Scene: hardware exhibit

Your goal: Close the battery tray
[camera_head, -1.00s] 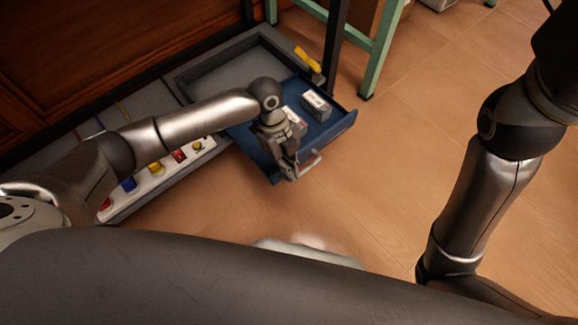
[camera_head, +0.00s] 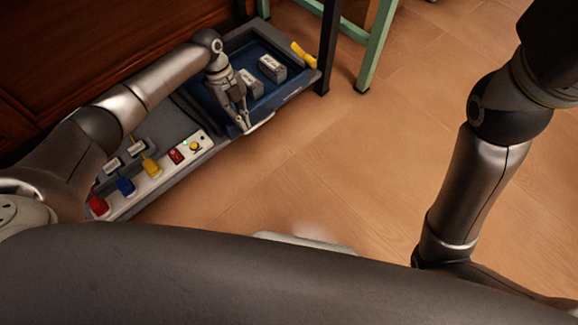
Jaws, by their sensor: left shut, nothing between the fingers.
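The blue battery tray (camera_head: 284,96) sits inside its grey housing, its front close to the housing's front edge; I cannot tell if it is fully flush. Two light battery blocks, one nearer (camera_head: 252,84) and one farther (camera_head: 272,68), lie in it. A pale handle (camera_head: 264,122) sticks out at the tray's front. My left gripper (camera_head: 243,123) is shut and empty, pointing down at the tray's front beside the handle; I cannot tell whether it touches. My left forearm covers part of the unit. My right arm shows at the right, but its gripper is out of view.
A panel (camera_head: 155,172) with red, blue and yellow parts and a small green light continues the unit to the left. A yellow part (camera_head: 304,55) sits at the housing's right corner, beside a dark post (camera_head: 327,45). A green frame leg (camera_head: 375,50) stands farther right. The wooden floor in front is clear.

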